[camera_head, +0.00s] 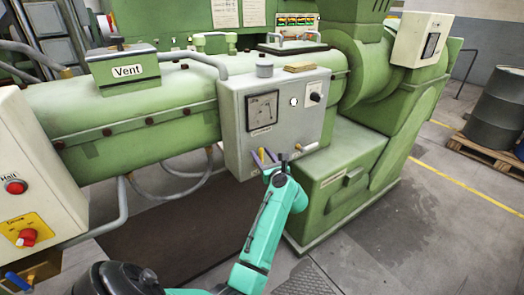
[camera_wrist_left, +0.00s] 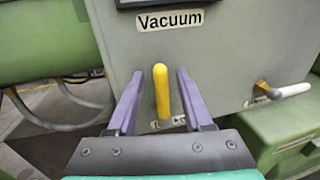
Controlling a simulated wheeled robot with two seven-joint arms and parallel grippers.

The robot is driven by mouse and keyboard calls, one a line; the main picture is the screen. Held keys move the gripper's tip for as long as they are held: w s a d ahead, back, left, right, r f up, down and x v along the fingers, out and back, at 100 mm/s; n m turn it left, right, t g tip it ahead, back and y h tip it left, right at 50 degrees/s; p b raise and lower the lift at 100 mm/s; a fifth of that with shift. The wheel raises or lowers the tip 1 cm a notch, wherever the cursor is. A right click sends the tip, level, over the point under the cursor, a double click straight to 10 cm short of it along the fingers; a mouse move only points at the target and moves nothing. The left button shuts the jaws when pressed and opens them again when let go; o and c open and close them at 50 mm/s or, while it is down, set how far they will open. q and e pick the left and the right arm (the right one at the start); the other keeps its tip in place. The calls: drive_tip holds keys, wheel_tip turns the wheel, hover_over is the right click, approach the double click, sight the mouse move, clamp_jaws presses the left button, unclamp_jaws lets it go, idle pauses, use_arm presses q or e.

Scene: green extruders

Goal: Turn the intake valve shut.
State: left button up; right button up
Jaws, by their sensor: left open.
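A grey box (camera_head: 232,120) with a gauge is fixed to the green extruder; the wrist view shows its "Vacuum" label (camera_wrist_left: 170,20). A yellow lever (camera_wrist_left: 161,92) hangs on its lower front, pointing up toward the camera. A second lever with a pale handle (camera_wrist_left: 290,90) sticks out to the right; it also shows in the head view (camera_head: 309,147). Their small labels are partly hidden or unreadable, so I cannot tell which is the intake valve. My left gripper (camera_wrist_left: 160,76) is open, its purple fingers on either side of the yellow lever, with gaps visible. My right gripper is out of view.
A cabinet with a red Halt button (camera_head: 15,187) and a red Drive knob (camera_head: 27,237) stands at left, a blue handle (camera_head: 18,281) below it. A green base block (camera_head: 335,195) stands right of my arm. A drum (camera_head: 497,108) sits on a pallet far right.

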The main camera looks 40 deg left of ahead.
use_arm(q)
drive_tip(key=shift+s+d+r, duration=0.1)
drive_tip(key=shift+d, duration=0.05)
drive_tip(key=shift+c, duration=0.2)
drive_tip(key=shift+d, duration=0.15)
clamp_jaws()
idle(0.8)
